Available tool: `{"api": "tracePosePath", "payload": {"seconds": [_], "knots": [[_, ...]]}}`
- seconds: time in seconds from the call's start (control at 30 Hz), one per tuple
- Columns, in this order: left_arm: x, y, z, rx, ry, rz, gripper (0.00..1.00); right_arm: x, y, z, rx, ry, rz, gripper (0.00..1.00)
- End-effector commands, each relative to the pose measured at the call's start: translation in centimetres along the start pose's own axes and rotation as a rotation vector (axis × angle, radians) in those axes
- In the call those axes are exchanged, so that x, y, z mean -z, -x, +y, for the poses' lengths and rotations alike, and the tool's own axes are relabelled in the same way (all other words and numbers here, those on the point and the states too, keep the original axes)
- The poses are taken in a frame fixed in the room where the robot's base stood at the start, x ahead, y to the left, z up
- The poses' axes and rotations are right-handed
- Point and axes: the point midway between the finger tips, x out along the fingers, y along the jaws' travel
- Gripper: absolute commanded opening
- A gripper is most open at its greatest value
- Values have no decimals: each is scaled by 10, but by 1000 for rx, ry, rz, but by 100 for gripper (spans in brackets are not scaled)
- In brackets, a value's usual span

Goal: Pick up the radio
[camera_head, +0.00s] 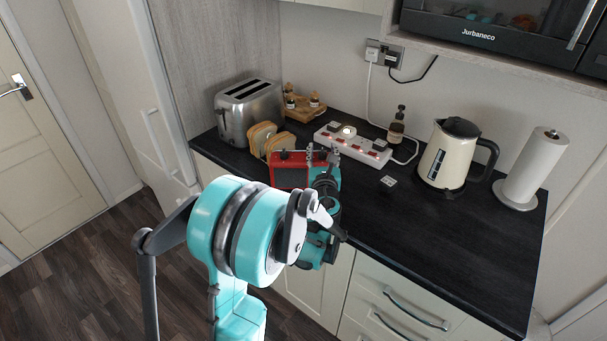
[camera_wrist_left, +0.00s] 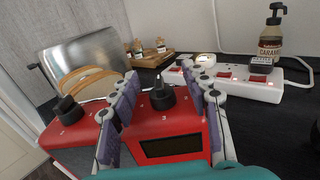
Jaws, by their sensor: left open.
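The red radio (camera_head: 288,172) sits on the dark counter near its front edge, in front of the bread slices. In the left wrist view its red body (camera_wrist_left: 185,128), black knobs and dark display fill the lower middle. My left gripper (camera_head: 322,158) is at the radio's right part in the head view and hides some of it. In the left wrist view the open fingers (camera_wrist_left: 165,92) stand apart on either side of one knob, over the radio. I cannot tell whether they touch the radio. My right gripper does not show.
A toaster (camera_head: 248,112) and bread slices (camera_head: 262,137) stand behind and left of the radio. A white power strip (camera_head: 352,146) lies behind the gripper, with a syrup bottle (camera_head: 396,127) beyond. A kettle (camera_head: 456,155) and paper roll (camera_head: 532,170) stand at right. The front right counter is clear.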

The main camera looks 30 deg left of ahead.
Motion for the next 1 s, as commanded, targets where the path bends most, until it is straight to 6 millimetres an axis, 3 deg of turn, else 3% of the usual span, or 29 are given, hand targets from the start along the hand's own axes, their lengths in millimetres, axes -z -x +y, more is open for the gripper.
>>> {"api": "tracePosePath", "payload": {"seconds": [0.2,0.4,1.0], "knots": [[-1,-1,0,0,1,0,47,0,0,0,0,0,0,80],[-1,-1,0,0,1,0,0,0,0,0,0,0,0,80],[-3,0,0,0,0,0,0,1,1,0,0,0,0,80]]}}
